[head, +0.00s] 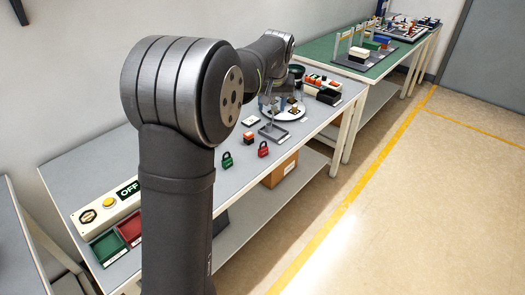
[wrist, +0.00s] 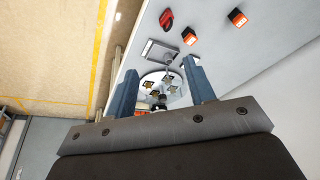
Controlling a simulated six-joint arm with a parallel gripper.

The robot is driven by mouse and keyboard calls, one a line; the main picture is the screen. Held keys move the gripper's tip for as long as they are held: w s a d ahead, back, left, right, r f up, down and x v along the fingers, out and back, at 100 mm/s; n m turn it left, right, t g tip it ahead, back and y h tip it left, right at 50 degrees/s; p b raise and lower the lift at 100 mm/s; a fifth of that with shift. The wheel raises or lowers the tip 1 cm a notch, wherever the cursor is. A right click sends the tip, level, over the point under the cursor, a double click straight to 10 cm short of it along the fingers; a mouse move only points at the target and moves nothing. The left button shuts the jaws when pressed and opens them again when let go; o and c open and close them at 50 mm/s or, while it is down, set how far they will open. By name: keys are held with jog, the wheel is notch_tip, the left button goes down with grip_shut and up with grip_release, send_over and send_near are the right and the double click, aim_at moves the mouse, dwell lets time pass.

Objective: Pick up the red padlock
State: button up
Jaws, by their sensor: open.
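The red padlock (head: 263,149) lies on the grey bench top near its front edge, right of the green padlock (head: 227,160). In the wrist view the red padlock (wrist: 167,19) is at the top middle, beyond and apart from the fingertips. My gripper (wrist: 163,70) is open, its two blue fingers wide apart with nothing held between them. In the head view the gripper is small and partly hidden by the arm, farther along the bench than the padlock.
A grey stand (wrist: 161,50) and a round white plate (wrist: 154,76) with small parts show near the fingers. Orange-and-black blocks (wrist: 189,36) lie near the padlock. At the near end are a switch box (head: 107,203) and green and red trays (head: 107,247).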

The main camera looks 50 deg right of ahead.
jog(key=w+f+n+g, duration=0.1)
jog(key=w+f+n, duration=0.35)
jog(key=n, duration=0.75)
jog(key=n+g+h, duration=0.2)
jog(key=n, duration=1.4)
send_near(260, 148)
jog(key=x, duration=0.6)
jog(key=shift+s+d+r, duration=0.1)
jog(key=shift+s+d, duration=0.05)
jog(key=shift+s, duration=0.05)
jog(key=shift+w+x, duration=0.15)
jog(key=shift+x, duration=1.15)
jog(key=shift+w+x, duration=0.1)
jog(key=shift+x, duration=1.15)
grip_shut()
